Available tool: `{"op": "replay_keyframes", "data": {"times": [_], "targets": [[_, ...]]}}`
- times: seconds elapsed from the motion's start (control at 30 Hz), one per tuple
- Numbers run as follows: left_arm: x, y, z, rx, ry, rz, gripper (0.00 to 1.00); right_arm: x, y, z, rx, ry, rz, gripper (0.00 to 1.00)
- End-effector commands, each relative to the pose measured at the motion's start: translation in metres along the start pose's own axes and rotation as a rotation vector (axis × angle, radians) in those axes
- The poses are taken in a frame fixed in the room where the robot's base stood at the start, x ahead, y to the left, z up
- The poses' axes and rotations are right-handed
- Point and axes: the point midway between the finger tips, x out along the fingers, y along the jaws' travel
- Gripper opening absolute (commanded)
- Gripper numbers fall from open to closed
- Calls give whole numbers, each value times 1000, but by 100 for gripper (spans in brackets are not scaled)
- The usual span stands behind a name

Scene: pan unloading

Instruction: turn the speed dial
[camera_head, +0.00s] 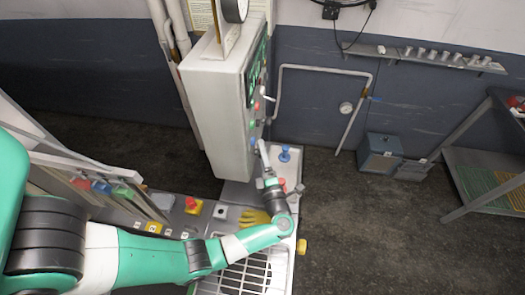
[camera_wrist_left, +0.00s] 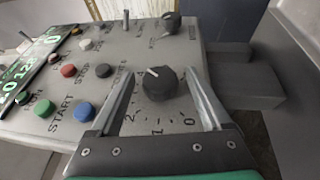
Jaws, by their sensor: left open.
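The speed dial (camera_wrist_left: 160,83) is a black round knob with a white pointer line, on the grey control panel (camera_wrist_left: 190,50). Numbers 0, 1 and 2 are printed around its lower side in the left wrist view. My left gripper (camera_wrist_left: 159,76) is open, with one finger on each side of the dial and visible gaps between. In the head view my left gripper (camera_head: 262,148) is at the lower part of the control box (camera_head: 212,105), and the dial cannot be made out there. My right gripper is not in view.
A green START button (camera_wrist_left: 84,111), a blue button (camera_wrist_left: 44,108) and a red button (camera_wrist_left: 68,71) sit left of the dial. A black selector (camera_wrist_left: 171,22) and a metal toggle (camera_wrist_left: 126,20) are above.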

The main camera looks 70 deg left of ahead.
Motion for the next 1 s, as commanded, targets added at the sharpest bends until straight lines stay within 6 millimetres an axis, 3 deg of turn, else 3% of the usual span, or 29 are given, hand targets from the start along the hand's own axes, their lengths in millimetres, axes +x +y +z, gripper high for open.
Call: {"op": "replay_keyframes", "data": {"times": [0.3,0.77,1.0], "targets": [[6,0,0,0,-1,0,81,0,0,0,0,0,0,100],[6,0,0,0,-1,0,0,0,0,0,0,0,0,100],[7,8,1,25,0,-56,0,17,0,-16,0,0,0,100]]}}
